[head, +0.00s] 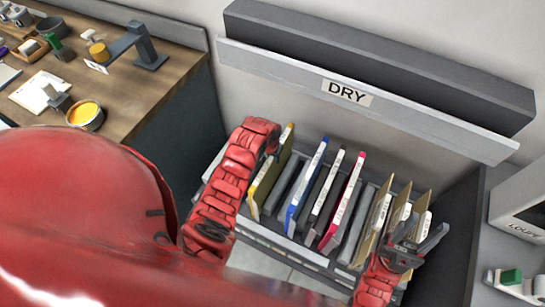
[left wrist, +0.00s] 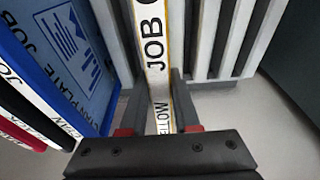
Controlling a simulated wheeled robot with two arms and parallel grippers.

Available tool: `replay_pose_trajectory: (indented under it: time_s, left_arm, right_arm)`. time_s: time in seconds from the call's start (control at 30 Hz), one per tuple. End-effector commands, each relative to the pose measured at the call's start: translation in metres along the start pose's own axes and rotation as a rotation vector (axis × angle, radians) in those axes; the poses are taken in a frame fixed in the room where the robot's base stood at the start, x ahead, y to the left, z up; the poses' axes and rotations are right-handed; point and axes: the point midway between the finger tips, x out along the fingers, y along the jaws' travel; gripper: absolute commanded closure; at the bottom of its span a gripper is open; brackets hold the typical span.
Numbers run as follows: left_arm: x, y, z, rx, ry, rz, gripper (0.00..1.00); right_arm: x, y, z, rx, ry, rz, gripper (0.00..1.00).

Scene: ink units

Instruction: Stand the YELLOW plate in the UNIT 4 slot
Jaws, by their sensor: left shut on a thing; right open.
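The yellow plate (head: 268,181) stands upright, tilted a little in the picture, at the left end of the slotted rack (head: 285,240). In the left wrist view its edge (left wrist: 155,45), lettered JOB and YELLOW, runs between my fingers. My left gripper (head: 272,142) is shut on it; the same gripper shows in the left wrist view (left wrist: 160,125). My right gripper (head: 420,242) is open by the brown boards at the right of the rack. Slot numbers cannot be read, and I cannot tell whether the plate's lower edge is seated.
A blue plate (head: 306,184), a black plate (head: 327,187) and a magenta plate (head: 343,202) stand right of the yellow one. Several brown boards (head: 376,222) stand further right. A grey ledge with a DRY sign (head: 347,93) is behind. A wooden bench (head: 150,95) is at left.

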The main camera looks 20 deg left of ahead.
Motion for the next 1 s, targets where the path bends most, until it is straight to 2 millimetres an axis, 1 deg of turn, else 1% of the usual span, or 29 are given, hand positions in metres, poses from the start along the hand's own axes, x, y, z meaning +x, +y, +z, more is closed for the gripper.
replay_pose_trajectory:
  time_s: [0.03,0.07,0.2,0.23,0.27,0.53,0.67,0.87,1.0]
  left_arm:
    - [0.001,0.000,0.001,0.000,-0.002,0.000,1.00]
    - [0.001,0.000,0.001,0.000,-0.002,0.001,0.69]
    - [0.001,0.000,0.001,0.000,-0.002,0.001,0.43]
    - [0.001,0.000,0.001,0.000,-0.002,0.001,0.38]
    - [0.001,0.000,0.001,0.000,-0.002,0.001,0.35]
    - [0.001,0.000,0.001,0.000,-0.002,0.001,0.35]
    - [-0.004,0.000,0.000,-0.001,0.001,0.001,0.35]
    - [-0.027,0.000,-0.001,0.000,0.006,0.000,0.35]
    - [-0.053,-0.001,-0.001,0.000,0.006,-0.001,0.35]
  right_arm:
    - [0.000,0.000,0.000,0.000,0.000,0.000,0.50]
    - [0.000,0.000,0.000,0.000,0.000,0.000,0.50]
    - [0.000,0.000,0.000,0.000,0.000,0.000,0.50]
    - [0.000,0.000,0.000,0.000,0.000,0.000,0.50]
    - [0.000,0.000,0.000,0.000,0.000,0.000,0.50]
    - [0.000,0.000,0.000,0.000,0.000,0.000,0.50]
    - [-0.002,0.000,0.000,0.000,0.000,0.000,0.50]
    - [-0.010,-0.001,0.002,0.000,0.000,0.000,0.50]
    - [-0.017,-0.001,0.003,0.000,0.000,0.000,0.50]
